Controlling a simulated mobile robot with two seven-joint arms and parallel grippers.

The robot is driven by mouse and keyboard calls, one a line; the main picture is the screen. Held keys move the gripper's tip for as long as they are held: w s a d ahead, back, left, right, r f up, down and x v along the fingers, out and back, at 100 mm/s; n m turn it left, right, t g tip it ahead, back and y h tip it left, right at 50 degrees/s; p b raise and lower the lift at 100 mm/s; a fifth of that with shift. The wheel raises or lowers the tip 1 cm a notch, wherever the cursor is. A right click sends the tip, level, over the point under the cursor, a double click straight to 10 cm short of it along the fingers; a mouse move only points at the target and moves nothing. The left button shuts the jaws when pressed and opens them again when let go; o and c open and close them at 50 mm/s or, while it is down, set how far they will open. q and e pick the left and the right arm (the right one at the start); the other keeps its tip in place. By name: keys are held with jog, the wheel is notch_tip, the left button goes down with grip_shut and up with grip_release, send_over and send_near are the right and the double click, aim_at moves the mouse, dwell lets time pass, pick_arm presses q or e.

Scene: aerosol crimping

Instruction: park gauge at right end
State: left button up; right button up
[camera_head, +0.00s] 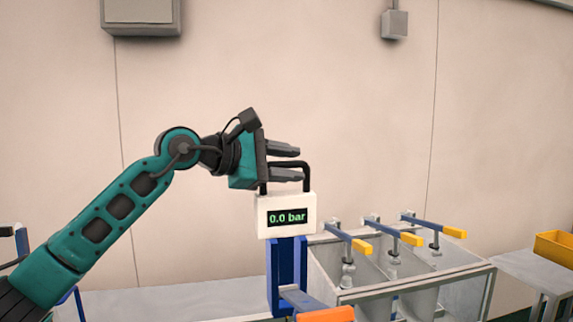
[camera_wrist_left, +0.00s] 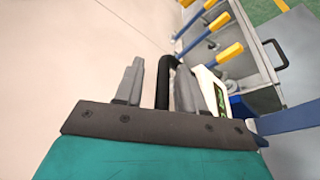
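The gauge (camera_head: 286,215) is a white box with a green "0.0 bar" display and a black loop handle (camera_head: 306,178) on top. It is upright at the top of a blue post (camera_head: 287,262); whether it rests on the post is hard to tell. My left gripper (camera_head: 293,162) reaches in from the left at handle height. Its fingers lie apart, one above and one below the handle's top bar. In the left wrist view the handle (camera_wrist_left: 163,82) lies between the parted fingers (camera_wrist_left: 160,85), with a gap on one side. My right gripper is out of view.
A grey bin unit (camera_head: 415,283) with several blue levers with yellow ends stands right of the post. An orange part (camera_head: 326,314) shows at the bottom edge. A yellow tray (camera_head: 554,245) sits on a table at the far right. The wall behind is bare around the gripper.

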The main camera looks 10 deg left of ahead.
pick_arm(q)
jog(key=shift+d+f, duration=0.1)
jog(key=shift+f, duration=0.05)
jog(key=shift+s, duration=0.15)
jog(key=shift+s+a, duration=0.2)
jog(key=shift+a, duration=0.15)
jog(key=b+v, duration=0.2)
jog(key=v, duration=1)
